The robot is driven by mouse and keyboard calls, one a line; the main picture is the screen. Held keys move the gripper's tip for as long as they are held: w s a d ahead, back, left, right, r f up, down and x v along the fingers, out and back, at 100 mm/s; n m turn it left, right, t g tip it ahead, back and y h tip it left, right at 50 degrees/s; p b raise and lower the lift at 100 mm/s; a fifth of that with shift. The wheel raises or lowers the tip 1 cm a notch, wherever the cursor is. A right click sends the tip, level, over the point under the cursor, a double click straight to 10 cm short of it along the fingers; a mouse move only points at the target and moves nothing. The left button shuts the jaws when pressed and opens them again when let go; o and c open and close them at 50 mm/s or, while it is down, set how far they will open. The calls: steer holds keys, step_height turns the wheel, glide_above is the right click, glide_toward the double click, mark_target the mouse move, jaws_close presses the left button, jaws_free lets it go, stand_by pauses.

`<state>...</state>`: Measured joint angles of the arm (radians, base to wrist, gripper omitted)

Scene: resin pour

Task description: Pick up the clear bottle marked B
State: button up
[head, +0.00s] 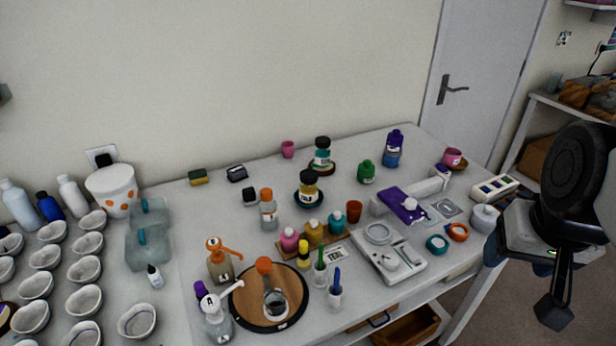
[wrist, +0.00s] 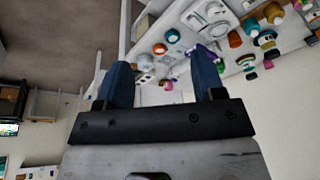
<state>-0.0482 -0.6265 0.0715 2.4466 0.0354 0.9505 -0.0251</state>
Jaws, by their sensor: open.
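A clear bottle with an orange pump top (head: 222,268) stands on the table, left of the round wooden board. The mark on its orange top looks like B, but it is too small to be sure. Beside it, nearer the front, is a clear bottle with a white pump top marked A (head: 216,322). My gripper (wrist: 162,62) is open and empty in the wrist view, its two blue fingers apart. In the head view my arm is at the right edge, beyond the table's right end and far from the orange-topped bottle.
An orange-capped bottle (head: 274,302) stands on the round wooden board (head: 242,309). Another orange-capped clear bottle (head: 268,213) is behind it. White cups and a blue-grey clear container (head: 148,248) are left. A white scale (head: 402,266) and small jars crowd the right.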

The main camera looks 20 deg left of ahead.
steer(key=w+a+n+t+y, duration=0.2)
steer(key=w+a, duration=0.5)
steer(key=a, duration=0.1)
steer(key=n+t+y, duration=0.5)
steer(key=t+y, duration=0.1)
glide_above(267, 195)
steer(key=s+d, duration=0.2)
steer(key=s, duration=0.1)
steer(key=shift+g+h, duration=0.3)
steer(key=f, duration=1.5)
steer(key=shift+s+d+f, duration=0.15)
steer(key=shift+d+f, duration=0.1)
steer(key=shift+f, duration=0.1)
steer(key=shift+x, duration=1.3)
steer(key=shift+a, duration=0.1)
